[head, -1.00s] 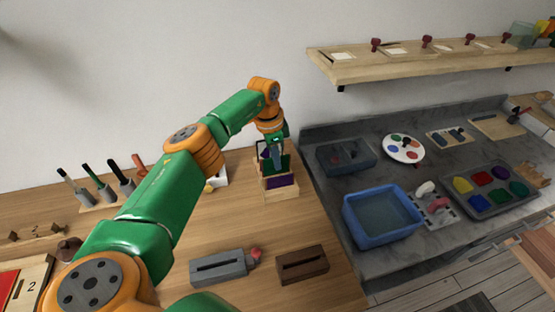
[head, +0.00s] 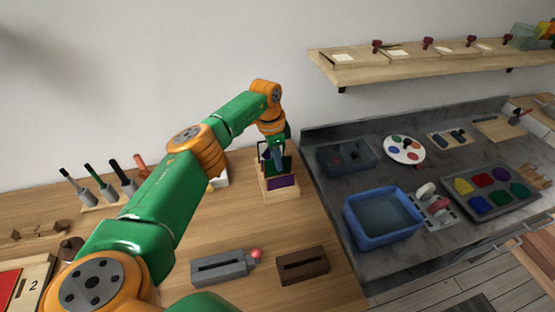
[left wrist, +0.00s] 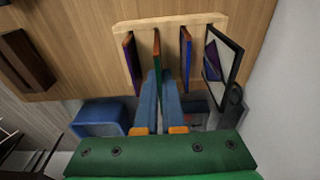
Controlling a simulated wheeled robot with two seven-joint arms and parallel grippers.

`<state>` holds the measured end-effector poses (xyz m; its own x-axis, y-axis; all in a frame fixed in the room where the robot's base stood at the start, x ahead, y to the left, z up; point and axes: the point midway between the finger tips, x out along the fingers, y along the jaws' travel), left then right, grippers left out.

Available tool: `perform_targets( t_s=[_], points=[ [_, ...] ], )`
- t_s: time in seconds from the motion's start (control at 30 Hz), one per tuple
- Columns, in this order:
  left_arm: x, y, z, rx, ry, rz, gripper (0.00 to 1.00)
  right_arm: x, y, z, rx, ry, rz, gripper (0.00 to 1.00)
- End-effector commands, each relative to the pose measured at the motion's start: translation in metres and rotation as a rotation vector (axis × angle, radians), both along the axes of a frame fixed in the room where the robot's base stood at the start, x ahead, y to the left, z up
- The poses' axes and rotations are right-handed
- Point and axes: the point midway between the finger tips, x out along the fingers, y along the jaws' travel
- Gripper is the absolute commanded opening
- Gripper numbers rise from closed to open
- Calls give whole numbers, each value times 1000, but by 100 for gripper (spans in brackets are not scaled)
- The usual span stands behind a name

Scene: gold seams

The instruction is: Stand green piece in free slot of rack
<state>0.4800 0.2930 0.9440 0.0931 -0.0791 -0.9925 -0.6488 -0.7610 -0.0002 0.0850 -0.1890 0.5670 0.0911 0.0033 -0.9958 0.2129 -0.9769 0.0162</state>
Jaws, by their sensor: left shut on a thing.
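The wooden rack (head: 284,194) stands on the wood table near its right end, under my left gripper (head: 277,165). My right gripper is not in view.
A dark-framed panel (left wrist: 224,62) stands close to the rack's right side in the wrist view. A grey slotted block (head: 222,267) and a brown slotted block (head: 303,264) lie nearer on the table. A blue basin (head: 383,218) is right, on the grey counter.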

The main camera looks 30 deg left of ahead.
Motion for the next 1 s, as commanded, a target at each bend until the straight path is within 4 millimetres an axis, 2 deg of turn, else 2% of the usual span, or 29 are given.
perform_targets(
  t_s=[0.6, 1.0],
  points=[
    [-1, 0, 1, 1, 2, 0, 0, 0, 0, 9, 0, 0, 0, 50],
    [-1, 0, 0, 1, 1, 0, 0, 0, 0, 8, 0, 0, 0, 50]
  ],
)
